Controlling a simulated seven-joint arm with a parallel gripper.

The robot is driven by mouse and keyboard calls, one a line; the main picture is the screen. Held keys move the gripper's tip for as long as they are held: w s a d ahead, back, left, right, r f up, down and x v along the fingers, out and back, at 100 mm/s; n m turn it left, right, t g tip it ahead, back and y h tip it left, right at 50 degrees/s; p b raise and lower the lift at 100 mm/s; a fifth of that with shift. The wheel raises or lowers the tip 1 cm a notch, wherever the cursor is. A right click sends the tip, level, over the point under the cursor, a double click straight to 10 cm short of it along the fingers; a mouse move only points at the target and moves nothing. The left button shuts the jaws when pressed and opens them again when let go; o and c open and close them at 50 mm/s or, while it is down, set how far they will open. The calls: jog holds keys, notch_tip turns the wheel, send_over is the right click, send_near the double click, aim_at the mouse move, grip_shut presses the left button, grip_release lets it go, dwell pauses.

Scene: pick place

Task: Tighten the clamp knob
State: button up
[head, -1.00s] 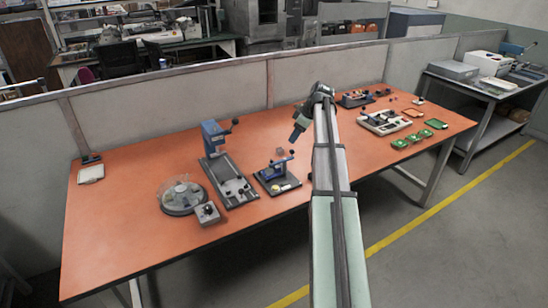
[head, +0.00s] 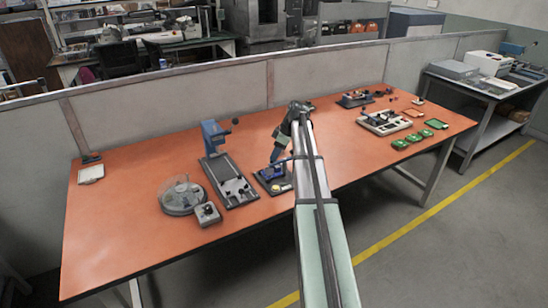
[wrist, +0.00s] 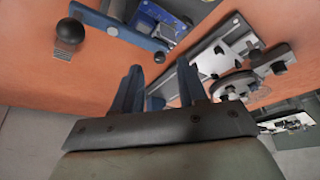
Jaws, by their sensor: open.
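A small blue clamp fixture on a dark base plate (head: 275,190) stands near the middle of the table. The wrist view shows part of its blue body (wrist: 152,18) at the top.
A tall blue press with a grey rail plate (head: 240,194) stands just left of the fixture. A clear round dish (head: 181,196) and a grey box with a black knob (head: 207,212) are further left. A pale tray (head: 379,128) and green boards (head: 400,143) lie right.

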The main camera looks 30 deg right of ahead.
jog(key=shift+x, duration=1.35)
jog(key=shift+c, duration=0.2)
grip_shut()
